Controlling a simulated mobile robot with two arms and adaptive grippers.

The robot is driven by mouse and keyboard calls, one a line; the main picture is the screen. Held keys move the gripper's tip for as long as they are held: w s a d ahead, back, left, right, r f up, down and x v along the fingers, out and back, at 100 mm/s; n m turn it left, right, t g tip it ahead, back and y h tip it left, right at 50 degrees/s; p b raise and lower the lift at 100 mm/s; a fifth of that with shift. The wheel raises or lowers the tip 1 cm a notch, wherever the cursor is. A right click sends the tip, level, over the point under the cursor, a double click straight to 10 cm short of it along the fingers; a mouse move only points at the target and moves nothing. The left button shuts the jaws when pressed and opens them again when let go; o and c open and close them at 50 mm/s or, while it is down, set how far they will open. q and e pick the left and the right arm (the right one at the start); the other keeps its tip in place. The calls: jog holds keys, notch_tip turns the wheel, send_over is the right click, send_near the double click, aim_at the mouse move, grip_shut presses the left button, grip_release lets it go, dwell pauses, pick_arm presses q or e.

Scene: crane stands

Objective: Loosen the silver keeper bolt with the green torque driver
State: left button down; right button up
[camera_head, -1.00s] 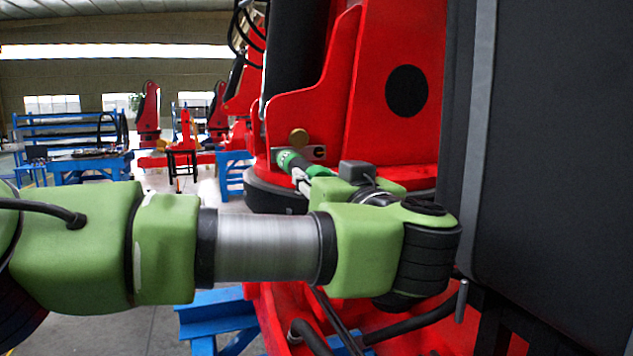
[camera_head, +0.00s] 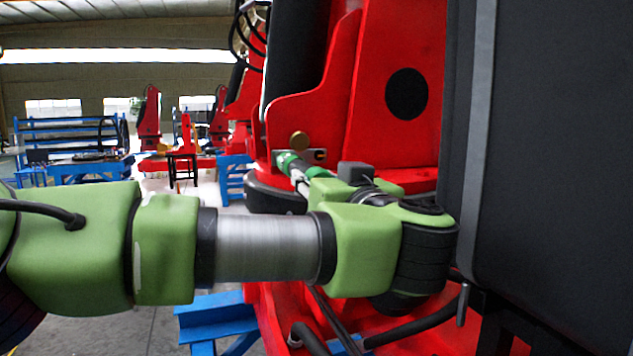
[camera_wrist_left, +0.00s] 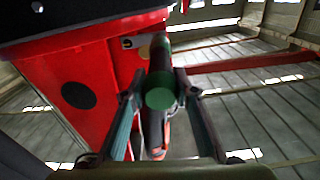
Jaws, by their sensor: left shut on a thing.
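The green torque driver (camera_head: 287,160) is in my left gripper (camera_head: 301,181), in front of the red crane stand. In the left wrist view the driver's round green end (camera_wrist_left: 161,91) sits between the two fingers of my left gripper (camera_wrist_left: 160,98), which is shut on it. The driver's far end reaches toward a small grey keeper plate (camera_head: 320,155) on the red stand; the plate also shows in the left wrist view (camera_wrist_left: 132,42). I cannot make out the silver keeper bolt; the driver may cover it. My right gripper is not in view.
A large dark panel (camera_head: 555,150) closes off the right side. Black hoses (camera_head: 415,325) run below my arm. Blue trestles and other red stands are farther back at left.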

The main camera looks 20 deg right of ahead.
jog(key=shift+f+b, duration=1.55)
jog(key=shift+b, duration=0.05)
dwell(6.4)
